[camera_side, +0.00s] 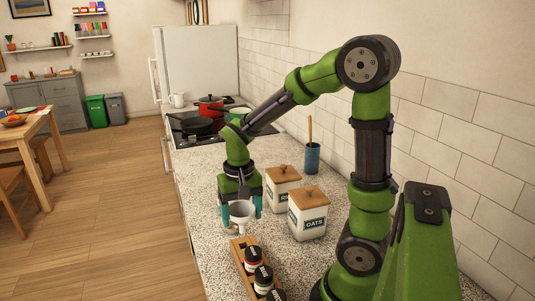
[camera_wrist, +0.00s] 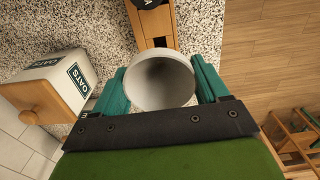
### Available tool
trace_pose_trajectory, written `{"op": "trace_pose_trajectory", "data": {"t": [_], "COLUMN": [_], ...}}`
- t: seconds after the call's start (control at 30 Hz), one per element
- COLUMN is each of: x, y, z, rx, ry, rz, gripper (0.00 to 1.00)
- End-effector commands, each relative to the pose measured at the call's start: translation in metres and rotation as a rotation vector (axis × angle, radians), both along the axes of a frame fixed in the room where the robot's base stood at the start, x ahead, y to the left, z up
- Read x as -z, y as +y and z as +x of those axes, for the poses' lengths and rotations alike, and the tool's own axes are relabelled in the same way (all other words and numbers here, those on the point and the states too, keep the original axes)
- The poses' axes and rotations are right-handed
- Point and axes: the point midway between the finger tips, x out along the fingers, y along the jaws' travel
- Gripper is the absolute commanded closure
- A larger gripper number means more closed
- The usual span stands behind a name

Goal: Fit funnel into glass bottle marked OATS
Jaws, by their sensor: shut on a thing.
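My gripper (camera_side: 240,207) points down over the speckled counter, its teal fingers shut on a pale grey-white funnel (camera_side: 241,211). In the wrist view the funnel (camera_wrist: 160,82) sits with its wide round mouth between the fingertips (camera_wrist: 161,84). Its spout is mostly hidden, and I cannot tell whether it touches the counter. A white canister marked OATS (camera_side: 307,222) with a wooden lid stands to the right of the funnel, apart from it; it also shows at left in the wrist view (camera_wrist: 78,66). I see no clear glass bottle marked OATS.
A wooden rack (camera_side: 239,251) with several dark-capped jars is close in front of the funnel. A second lidded canister (camera_side: 281,191) stands behind the OATS one. A blue utensil pot (camera_side: 312,158) is near the wall. A hob with a red pot (camera_side: 209,106) is farther back.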

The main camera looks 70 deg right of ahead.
Motion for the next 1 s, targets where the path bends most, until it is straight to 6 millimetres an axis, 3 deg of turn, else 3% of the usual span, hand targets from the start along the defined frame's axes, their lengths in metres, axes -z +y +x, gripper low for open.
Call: {"op": "trace_pose_trajectory", "data": {"t": [0.3, 1.0], "x": [-0.034, -0.064], "y": [0.000, 0.000], "z": [0.000, 0.000], "rx": [-0.002, -0.002], "ry": [-0.001, 0.001], "rz": [-0.001, -0.001], "gripper": [0.41, 0.41]}}
